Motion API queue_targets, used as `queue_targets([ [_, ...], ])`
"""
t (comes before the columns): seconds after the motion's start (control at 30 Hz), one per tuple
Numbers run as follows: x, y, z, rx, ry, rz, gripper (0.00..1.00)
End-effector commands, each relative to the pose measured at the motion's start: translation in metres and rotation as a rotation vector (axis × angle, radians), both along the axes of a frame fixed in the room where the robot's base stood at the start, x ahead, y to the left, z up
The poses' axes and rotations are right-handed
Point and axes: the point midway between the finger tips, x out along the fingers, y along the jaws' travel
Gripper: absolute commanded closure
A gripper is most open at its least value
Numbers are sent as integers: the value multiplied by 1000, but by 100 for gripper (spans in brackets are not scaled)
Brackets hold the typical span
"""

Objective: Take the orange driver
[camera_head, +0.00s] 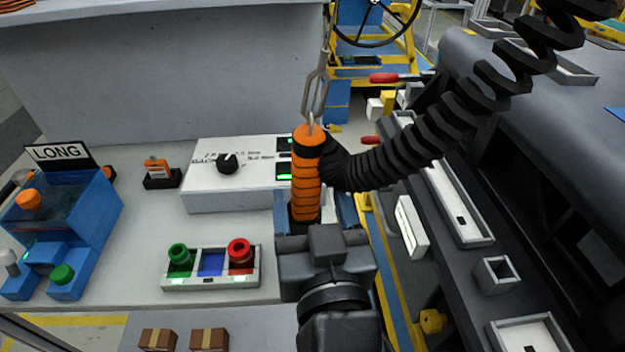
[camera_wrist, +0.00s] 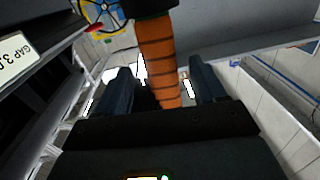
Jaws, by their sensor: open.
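The orange driver (camera_head: 306,180) hangs upright from a metal hook and chain, with a black coiled hose joined near its top. It has black bands around its orange body. My gripper (camera_head: 314,208) is open, with one blue finger on each side of the driver's lower part. In the wrist view the orange driver (camera_wrist: 160,62) stands between the two fingers of my gripper (camera_wrist: 162,85), with a visible gap to each finger. The driver's lower end is hidden behind the gripper body.
A white control box (camera_head: 235,185) with a black knob stands just left of the driver. A tray (camera_head: 210,281) with green and red buttons is at the lower left, near a blue LONG box (camera_head: 85,215). The black coiled hose (camera_head: 440,125) runs up to the right, above dark shelving.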

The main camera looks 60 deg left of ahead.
Motion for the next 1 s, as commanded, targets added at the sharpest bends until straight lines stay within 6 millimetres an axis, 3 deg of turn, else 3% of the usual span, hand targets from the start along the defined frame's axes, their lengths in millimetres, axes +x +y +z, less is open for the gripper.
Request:
queue_targets([
  [0.4, 18, 48, 4, 1, 0, 0, 30],
  [0.7, 20, 51, 2, 0, 0, -1, 30],
  [1.0, 20, 51, 2, 0, 0, -1, 59],
])
